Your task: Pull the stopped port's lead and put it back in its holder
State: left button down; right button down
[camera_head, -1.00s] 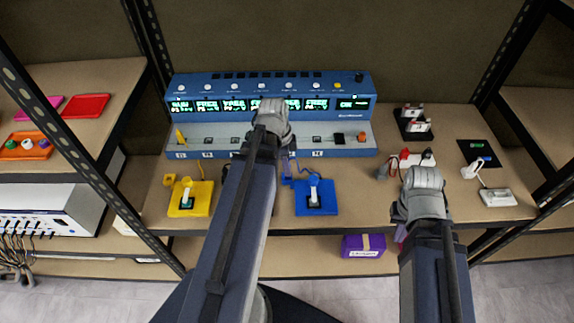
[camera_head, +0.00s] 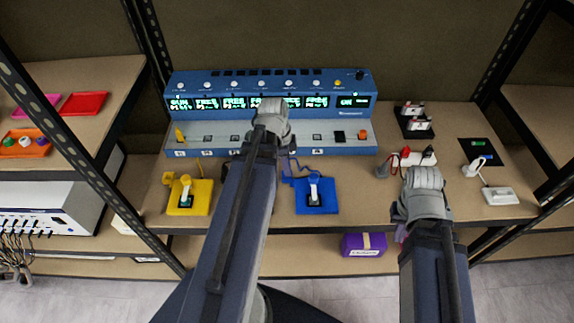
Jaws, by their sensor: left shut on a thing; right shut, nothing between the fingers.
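A blue freeze dryer (camera_head: 190,102) with a row of green-lit screens stands at the back of the bench, with ports along its pale lower ledge. A yellow plug (camera_head: 180,136) stands at the leftmost port. A yellow holder (camera_head: 203,203) and a blue holder (camera_head: 328,203) sit in front, each with a white upright piece. A blue lead (camera_head: 291,171) runs from beside the blue holder up to my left gripper (camera_head: 271,122). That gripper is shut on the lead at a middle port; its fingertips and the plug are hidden. My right gripper (camera_head: 425,182) is shut and empty near the front edge.
A power strip (camera_head: 418,158) with a red plug lies behind my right gripper. A black rack (camera_head: 415,126), a black pad (camera_head: 480,151) and a white box (camera_head: 501,196) are at the right. Black shelf posts flank the bench.

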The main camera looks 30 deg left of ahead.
pick_arm(q)
jog(key=shift+f+b, duration=0.65)
jog(key=shift+f, duration=0.05)
jog(key=c, duration=0.7)
grip_release()
jog(key=shift+r, duration=0.1)
jog(key=r+p, duration=0.5)
jog(key=a+r+p, duration=0.1)
jog(key=r+p, duration=0.1)
jog(key=p, duration=0.1)
jog(key=shift+s+r, duration=0.3)
